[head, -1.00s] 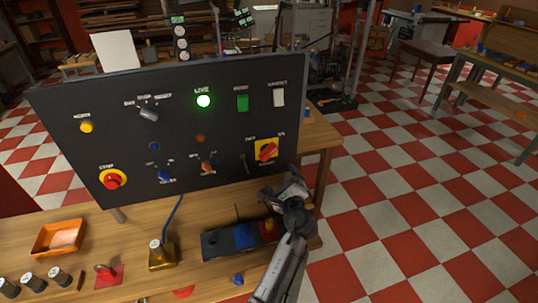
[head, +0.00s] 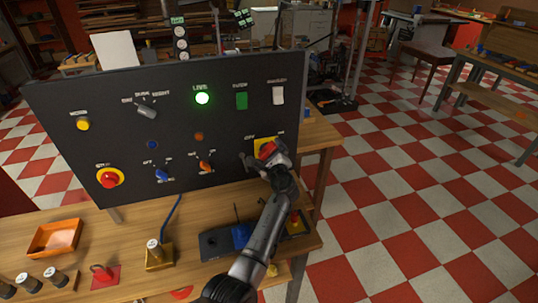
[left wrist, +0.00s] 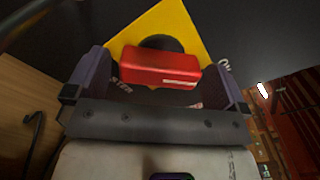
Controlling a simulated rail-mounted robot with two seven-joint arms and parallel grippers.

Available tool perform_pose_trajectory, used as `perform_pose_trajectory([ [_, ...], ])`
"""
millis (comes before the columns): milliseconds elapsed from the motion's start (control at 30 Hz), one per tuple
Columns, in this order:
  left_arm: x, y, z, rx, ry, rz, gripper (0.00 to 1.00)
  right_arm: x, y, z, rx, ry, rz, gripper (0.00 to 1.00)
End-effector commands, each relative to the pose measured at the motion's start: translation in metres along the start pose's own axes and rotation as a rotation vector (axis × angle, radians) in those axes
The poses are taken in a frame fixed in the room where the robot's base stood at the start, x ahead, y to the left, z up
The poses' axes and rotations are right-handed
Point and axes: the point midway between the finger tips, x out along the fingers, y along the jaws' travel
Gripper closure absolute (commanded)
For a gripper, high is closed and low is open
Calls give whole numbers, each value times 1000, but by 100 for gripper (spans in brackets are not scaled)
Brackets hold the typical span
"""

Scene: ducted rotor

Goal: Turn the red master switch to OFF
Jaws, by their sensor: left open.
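The red master switch (head: 267,150) sits on a yellow plate (head: 262,143) at the lower right of the black panel (head: 120,125). Labels beside it read OFF and what seems to be ON. My left gripper (head: 264,160) is at the switch and covers part of it in the head view. In the left wrist view, the red handle (left wrist: 160,67) lies crosswise between the two open fingers (left wrist: 158,85), with the yellow plate behind it. I cannot tell whether the fingers touch the handle. My right gripper is not in view.
The panel also holds a lit green LIVE lamp (head: 202,98), a red stop button (head: 109,179) and several knobs. On the wooden bench (head: 130,250) stand an orange tray (head: 54,238), a brass block (head: 159,256) and a dark base with a blue block (head: 240,236).

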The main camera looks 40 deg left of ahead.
Motion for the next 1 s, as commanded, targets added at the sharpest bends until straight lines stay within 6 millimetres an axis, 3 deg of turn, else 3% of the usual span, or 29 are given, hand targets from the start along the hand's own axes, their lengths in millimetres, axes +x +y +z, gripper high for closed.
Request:
perform_pose_trajectory([
  [267,0,0,0,0,0,0,2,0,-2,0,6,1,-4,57],
  [700,0,0,0,0,0,0,44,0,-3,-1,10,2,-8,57],
  [1000,0,1,-1,-49,0,-1,45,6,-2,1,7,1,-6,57],
])
